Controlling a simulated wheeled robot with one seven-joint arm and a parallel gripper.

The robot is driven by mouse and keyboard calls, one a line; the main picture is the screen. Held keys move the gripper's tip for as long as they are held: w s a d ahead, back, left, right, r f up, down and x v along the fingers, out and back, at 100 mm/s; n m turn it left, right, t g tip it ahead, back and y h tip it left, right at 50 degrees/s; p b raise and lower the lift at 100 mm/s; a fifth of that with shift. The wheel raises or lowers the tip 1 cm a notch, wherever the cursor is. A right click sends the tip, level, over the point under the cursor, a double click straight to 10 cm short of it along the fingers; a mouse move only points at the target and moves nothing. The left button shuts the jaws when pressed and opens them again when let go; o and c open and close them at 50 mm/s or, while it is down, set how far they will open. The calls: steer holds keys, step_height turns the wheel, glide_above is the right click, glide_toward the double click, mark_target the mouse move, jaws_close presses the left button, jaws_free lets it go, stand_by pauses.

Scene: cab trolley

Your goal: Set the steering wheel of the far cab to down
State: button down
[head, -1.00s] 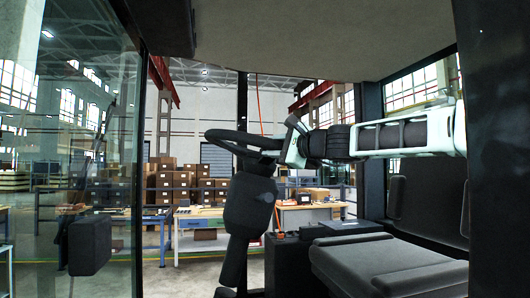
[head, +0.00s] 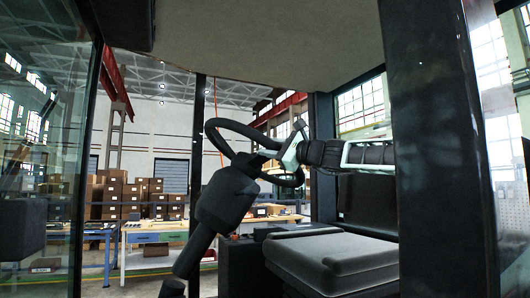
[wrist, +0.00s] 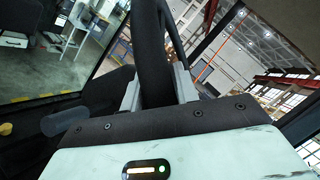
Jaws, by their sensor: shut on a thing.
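The black steering wheel (head: 232,122) is in the cab, on a thick dark column (head: 225,200) that leans to the right at its top. In the head view its ring is tilted and shows as an open oval. My gripper (head: 283,152) reaches in from the right and is shut on the rim. In the wrist view the dark rim (wrist: 153,50) passes between the two grey fingers of my gripper (wrist: 157,90), with one finger on each side. The fingertips are partly hidden in the head view.
A dark padded seat (head: 335,258) stands right of the column. A thick dark cab post (head: 437,150) rises at the right, in front of part of my arm. Glass (head: 50,130) closes the left side. A workbench (head: 150,237) and stacked boxes (head: 130,195) stand outside.

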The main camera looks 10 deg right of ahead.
steer(key=shift+w+d+f, duration=0.25)
steer(key=shift+f, duration=0.3)
steer(key=c, duration=1.2)
jaws_free()
steer(key=shift+d, duration=0.1)
steer(key=shift+c, duration=0.2)
steer(key=shift+o, duration=0.8)
steer(key=shift+d, duration=0.15)
steer(key=shift+s+r, duration=0.15)
steer(key=shift+r, duration=0.05)
steer(key=b+v, duration=0.9)
steer(key=v, duration=0.8)
steer(key=shift+s+r, duration=0.15)
steer(key=shift+s, duration=0.1)
